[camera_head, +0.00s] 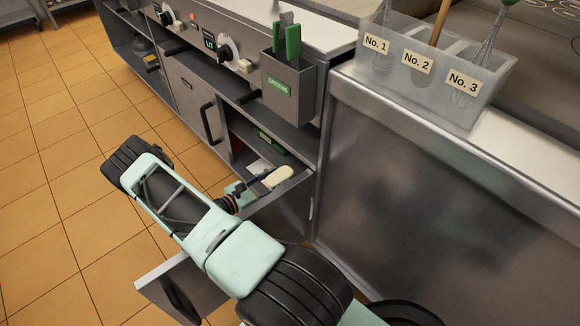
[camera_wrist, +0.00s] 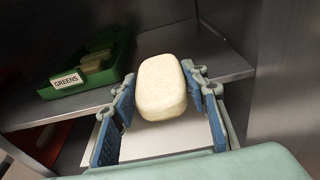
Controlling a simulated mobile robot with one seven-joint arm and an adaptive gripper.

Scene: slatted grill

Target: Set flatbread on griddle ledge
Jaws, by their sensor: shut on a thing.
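The flatbread, a thick pale cream oval (camera_head: 279,177), is at the end of my arm in the head view, at the open cabinet under the counter. In the wrist view the flatbread (camera_wrist: 161,88) sits between the two blue fingers of my gripper (camera_wrist: 163,92), which is shut on it. My gripper (camera_head: 264,184) is small in the head view, and its fingers are partly hidden. A white flat surface (camera_wrist: 165,143) lies below the flatbread. I cannot make out for certain which surface is the griddle ledge.
A green bin labelled GREENS (camera_wrist: 88,66) stands on the shelf (camera_wrist: 222,68) at left. A steel wall (camera_wrist: 285,75) rises close on the right. A grey holder with green-handled tools (camera_head: 289,88) hangs above. A numbered utensil bin (camera_head: 425,75) stands on the counter.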

